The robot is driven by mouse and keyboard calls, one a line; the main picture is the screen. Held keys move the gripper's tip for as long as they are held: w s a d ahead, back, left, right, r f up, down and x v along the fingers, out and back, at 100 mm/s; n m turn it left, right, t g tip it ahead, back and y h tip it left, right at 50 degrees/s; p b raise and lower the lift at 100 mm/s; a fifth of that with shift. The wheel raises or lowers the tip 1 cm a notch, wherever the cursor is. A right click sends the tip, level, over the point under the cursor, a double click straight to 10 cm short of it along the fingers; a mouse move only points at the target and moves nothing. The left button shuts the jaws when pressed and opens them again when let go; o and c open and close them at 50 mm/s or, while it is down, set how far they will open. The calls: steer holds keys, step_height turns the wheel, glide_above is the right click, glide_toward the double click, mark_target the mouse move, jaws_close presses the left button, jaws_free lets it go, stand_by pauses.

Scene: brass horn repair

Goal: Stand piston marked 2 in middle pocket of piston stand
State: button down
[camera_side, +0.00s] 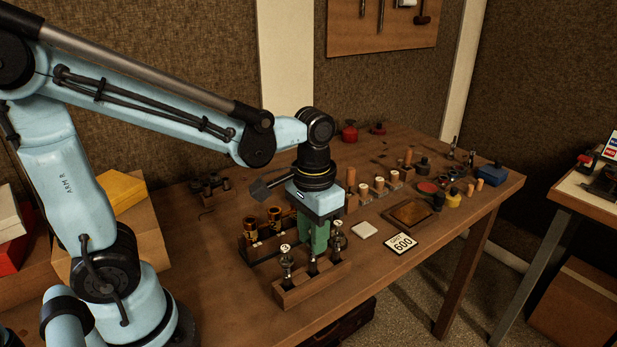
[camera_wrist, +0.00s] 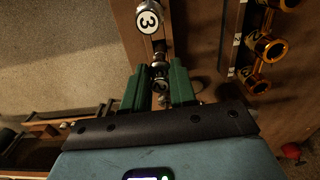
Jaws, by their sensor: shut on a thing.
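The piston stand (camera_side: 312,286) is a wooden block near the front edge of the bench. The piston marked 3 (camera_side: 287,268) stands upright in its left pocket; its white cap shows in the wrist view (camera_wrist: 149,20). Another piston (camera_side: 339,238) stands toward the stand's right end, its mark unreadable. My gripper (camera_side: 316,248) points down over the stand, its green fingers shut on a piston (camera_side: 312,266) at the middle pocket. In the wrist view this piston shows between the fingers (camera_wrist: 161,88), its mark too dim to read surely. Whether it is fully seated is hidden.
A dark rack with brass casings (camera_side: 250,228) stands close behind the stand, and the casings show in the wrist view (camera_wrist: 268,46). Bare bench lies left of the stand.

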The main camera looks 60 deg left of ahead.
steer(key=shift+f, duration=0.4)
steer(key=c, duration=0.5)
jaws_free()
steer(key=shift+r, duration=3.5)
steer(key=shift+f, duration=0.1)
steer(key=shift+f, duration=3.35)
steer(key=shift+r, duration=0.15)
steer(key=shift+r, duration=3.25)
